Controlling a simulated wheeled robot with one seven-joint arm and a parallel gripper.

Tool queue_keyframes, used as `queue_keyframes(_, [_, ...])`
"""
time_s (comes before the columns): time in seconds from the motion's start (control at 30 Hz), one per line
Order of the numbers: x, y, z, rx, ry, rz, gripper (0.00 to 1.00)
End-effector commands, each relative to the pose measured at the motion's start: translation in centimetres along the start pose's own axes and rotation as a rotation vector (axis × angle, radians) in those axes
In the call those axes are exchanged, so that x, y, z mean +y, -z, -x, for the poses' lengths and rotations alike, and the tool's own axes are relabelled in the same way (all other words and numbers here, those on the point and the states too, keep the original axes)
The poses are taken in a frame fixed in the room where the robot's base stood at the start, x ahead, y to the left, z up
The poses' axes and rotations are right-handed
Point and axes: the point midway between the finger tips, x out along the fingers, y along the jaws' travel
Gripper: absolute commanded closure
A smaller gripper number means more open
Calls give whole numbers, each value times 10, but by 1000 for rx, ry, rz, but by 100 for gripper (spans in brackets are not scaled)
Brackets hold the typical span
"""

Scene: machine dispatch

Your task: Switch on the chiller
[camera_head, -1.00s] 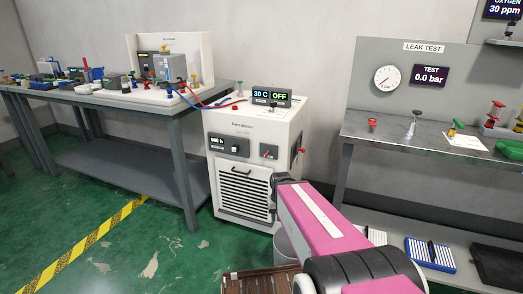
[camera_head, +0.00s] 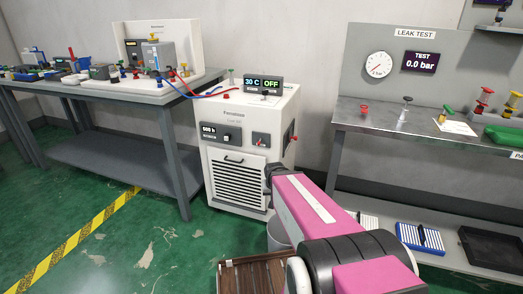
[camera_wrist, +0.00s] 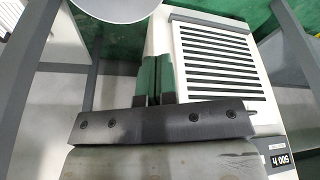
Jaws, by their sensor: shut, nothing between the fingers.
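The chiller (camera_head: 219,166) is a white cabinet with a slatted front grille (camera_head: 238,182), standing on the floor between two benches. The display (camera_head: 263,84) on top reads 30 C and OFF. Its front panel has an hours display (camera_head: 209,132) and a dark square switch plate (camera_head: 261,139). A red handle (camera_head: 293,140) sticks out on its right side. In the wrist view the grille (camera_wrist: 215,60) and the 500 h display (camera_wrist: 283,160) appear upside down. My gripper (camera_wrist: 155,60) is shut and empty, in front of the cabinet. In the head view my arm hides its fingertips.
A bench (camera_head: 185,88) with fittings and hoses stands on the left; red and blue hoses run to the chiller. The leak test bench (camera_head: 350,118) stands on the right. A bin (camera_head: 277,235) and a brown slatted crate (camera_head: 248,262) are near my arm. Green floor is clear at left.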

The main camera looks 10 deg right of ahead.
Motion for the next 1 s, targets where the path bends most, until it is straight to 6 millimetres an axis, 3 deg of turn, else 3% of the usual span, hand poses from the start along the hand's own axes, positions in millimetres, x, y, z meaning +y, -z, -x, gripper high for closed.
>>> queue_keyframes(0.2, [11, 62, -33, 269, 5, -101, 100])
queue_keyframes(0.5, [21, 133, -56, 636, 82, -209, 100])
queue_keyframes(0.8, [25, 185, -62, 980, 241, -278, 100])
queue_keyframes(1.0, [24, 206, -60, 1183, 387, -297, 100])
